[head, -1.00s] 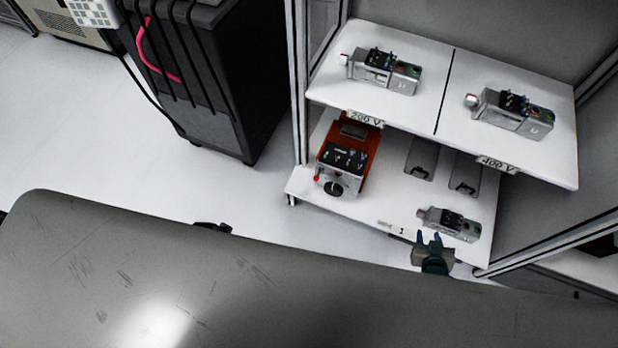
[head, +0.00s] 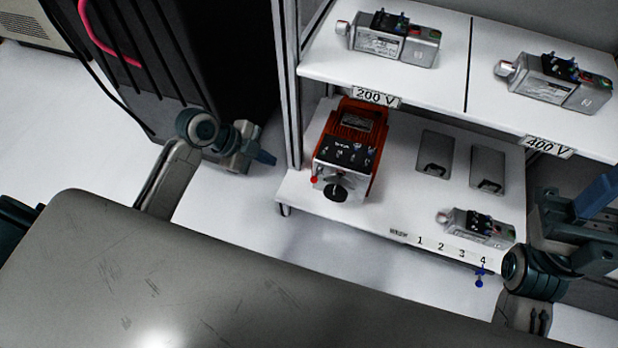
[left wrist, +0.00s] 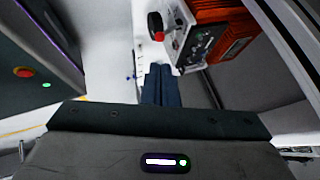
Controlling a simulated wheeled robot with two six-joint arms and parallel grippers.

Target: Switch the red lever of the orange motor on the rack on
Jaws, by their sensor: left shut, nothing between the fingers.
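The orange motor (head: 362,122) sits on the lower rack shelf at its left, its grey front face toward me. A small red lever knob (head: 313,179) sticks out at the left of that face, beside a round black knob (head: 335,192). In the left wrist view the red knob (left wrist: 158,36) and orange body (left wrist: 228,45) are ahead of the fingers. My left gripper (head: 268,158) is shut and empty, left of the motor and apart from it; its fingers (left wrist: 158,84) show together in the left wrist view. My right gripper (head: 600,195) is at the right edge, its jaw opening unclear.
Grey devices (head: 393,40) (head: 555,82) stand on the upper shelf, above the 200 V and 400 V labels. A smaller grey device (head: 478,225) is on the lower shelf. A rack post (head: 290,100) stands between my left gripper and the motor. A black cabinet (head: 190,60) is behind the gripper.

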